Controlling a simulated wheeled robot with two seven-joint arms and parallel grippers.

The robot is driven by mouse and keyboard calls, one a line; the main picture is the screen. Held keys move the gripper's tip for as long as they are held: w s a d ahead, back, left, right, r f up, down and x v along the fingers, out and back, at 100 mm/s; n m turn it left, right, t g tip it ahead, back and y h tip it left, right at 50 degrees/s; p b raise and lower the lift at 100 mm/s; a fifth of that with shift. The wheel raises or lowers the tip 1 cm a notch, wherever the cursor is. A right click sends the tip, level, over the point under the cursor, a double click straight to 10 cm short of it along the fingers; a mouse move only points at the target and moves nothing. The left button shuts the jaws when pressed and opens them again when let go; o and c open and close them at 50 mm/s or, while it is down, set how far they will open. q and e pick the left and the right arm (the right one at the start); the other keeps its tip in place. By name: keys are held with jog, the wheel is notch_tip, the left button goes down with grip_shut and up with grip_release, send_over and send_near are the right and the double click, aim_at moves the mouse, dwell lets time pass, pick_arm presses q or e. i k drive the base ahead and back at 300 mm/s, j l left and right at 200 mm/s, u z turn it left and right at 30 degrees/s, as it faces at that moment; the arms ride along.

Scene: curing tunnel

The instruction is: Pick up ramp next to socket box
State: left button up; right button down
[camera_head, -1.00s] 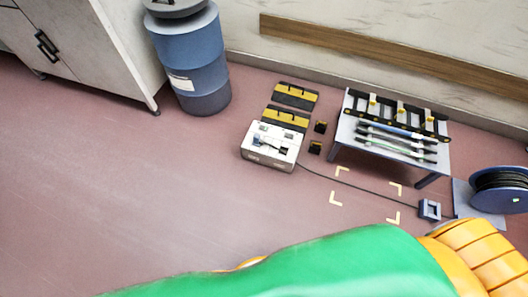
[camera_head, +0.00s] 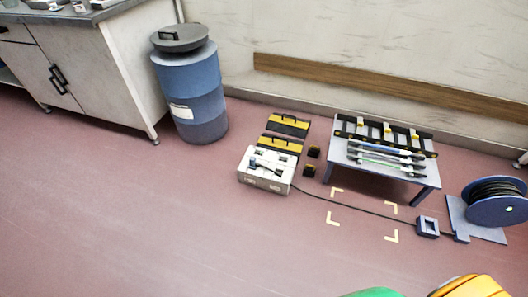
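The white socket box (camera_head: 265,170) stands on the floor near the middle of the view, with a dark cable running from it. Two flat yellow-and-black ramps lie behind it. The nearer ramp (camera_head: 281,145) is right behind the box, and the farther ramp (camera_head: 288,125) lies beyond that one. Neither of my grippers shows in the view.
A low table (camera_head: 409,181) with rods and a black rack stands to the right. A cable reel (camera_head: 497,205) and a blue square frame (camera_head: 428,227) are at the far right. A blue barrel (camera_head: 190,90) and a cabinet (camera_head: 115,75) stand left.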

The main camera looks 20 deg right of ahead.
aim_at(289, 146)
jog(key=i+z, duration=0.6)
jog(key=z, duration=0.15)
